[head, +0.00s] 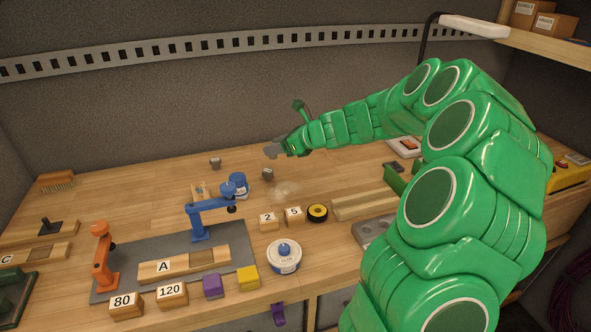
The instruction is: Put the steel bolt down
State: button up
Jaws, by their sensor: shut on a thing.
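My gripper (275,150) is at the far end of my green arm, above the back middle of the wooden bench, with its grey fingers toward the left. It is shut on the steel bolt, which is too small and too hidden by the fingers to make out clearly. A small dark grey metal piece (267,174) shows just below the fingers; whether it touches the bench is hard to tell. A similar grey piece (215,163) stands on the bench farther left.
A blue clamp-like stand (200,222) and an orange one (101,255) rise from the grey mat (232,262). The bench's back left is mostly clear.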

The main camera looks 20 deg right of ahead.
jog(key=s+d, duration=0.7)
jog(key=d, duration=0.2)
jog(key=w+f, duration=0.2)
jog(key=w, duration=0.2)
jog(key=w+d+f, duration=0.1)
jog(key=w+f, duration=0.2)
jog(key=w, duration=0.1)
jog(key=w+d+f, duration=0.1)
jog(key=w+f, duration=0.2)
jog(key=w, duration=0.1)
jog(key=shift+w+f, duration=0.2)
jog(key=shift+w, duration=0.05)
jog(key=shift+w+d+f, duration=0.15)
jog(key=shift+w+f, duration=0.45)
jog(key=shift+f, duration=1.65)
jog(key=o, duration=1.1)
jog(key=shift+f, duration=0.15)
